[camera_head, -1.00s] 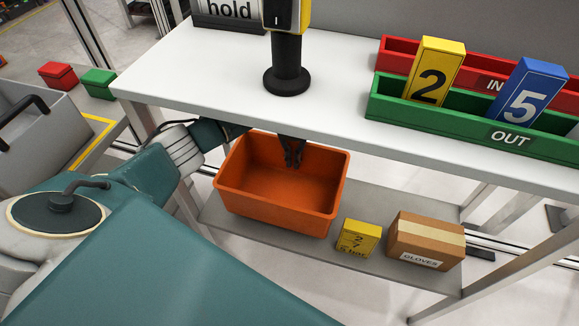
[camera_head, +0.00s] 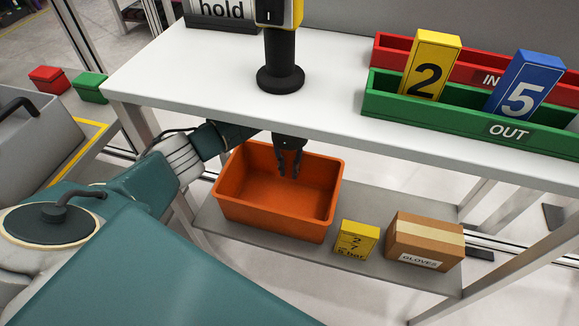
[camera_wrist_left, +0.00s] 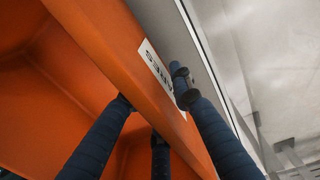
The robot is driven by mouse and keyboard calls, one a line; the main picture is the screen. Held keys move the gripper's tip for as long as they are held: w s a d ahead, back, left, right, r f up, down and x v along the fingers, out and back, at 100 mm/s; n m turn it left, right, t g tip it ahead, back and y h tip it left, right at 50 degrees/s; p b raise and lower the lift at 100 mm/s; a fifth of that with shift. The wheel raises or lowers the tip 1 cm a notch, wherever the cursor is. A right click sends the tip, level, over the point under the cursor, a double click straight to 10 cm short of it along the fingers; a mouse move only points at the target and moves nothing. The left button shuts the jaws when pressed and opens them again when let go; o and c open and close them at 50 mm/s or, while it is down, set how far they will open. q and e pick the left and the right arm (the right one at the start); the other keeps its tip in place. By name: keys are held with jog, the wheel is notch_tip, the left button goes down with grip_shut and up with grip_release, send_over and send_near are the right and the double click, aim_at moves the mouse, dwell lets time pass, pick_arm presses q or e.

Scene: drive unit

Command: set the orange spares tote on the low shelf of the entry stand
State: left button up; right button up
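The orange spares tote (camera_head: 265,213) sits upright on the low grey shelf (camera_head: 390,268) of the entry stand, under the left part of the white top. My left gripper (camera_head: 288,172) points down over the tote, its fingers spread apart. In the left wrist view, the dark fingers (camera_wrist_left: 155,100) are on both sides of the tote's rim (camera_wrist_left: 110,65), with one finger outside by the white label. That finger looks clear of the wall; whether the others touch it, I cannot tell. My right gripper is not in view.
A yellow block (camera_head: 357,240) and a cardboard gloves box (camera_head: 424,240) stand right of the tote on the shelf. The white top (camera_head: 210,75) overhangs it, carrying a green OUT tray (camera_head: 440,112), a red IN tray (camera_head: 490,72) and a black post (camera_head: 281,65).

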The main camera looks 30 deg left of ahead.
aim_at(290, 154)
pick_arm(q)
notch_tip(290, 154, up, 3)
jog(key=shift+w+r+p, duration=0.1)
jog(key=shift+p, duration=0.45)
notch_tip(290, 154, up, 4)
jog(key=shift+f+p, duration=0.25)
jog(key=shift+p, duration=0.2)
jog(key=shift+r, duration=0.55)
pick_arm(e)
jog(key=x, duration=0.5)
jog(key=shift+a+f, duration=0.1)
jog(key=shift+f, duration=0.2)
pick_arm(q)
jog(key=shift+a+f, duration=0.1)
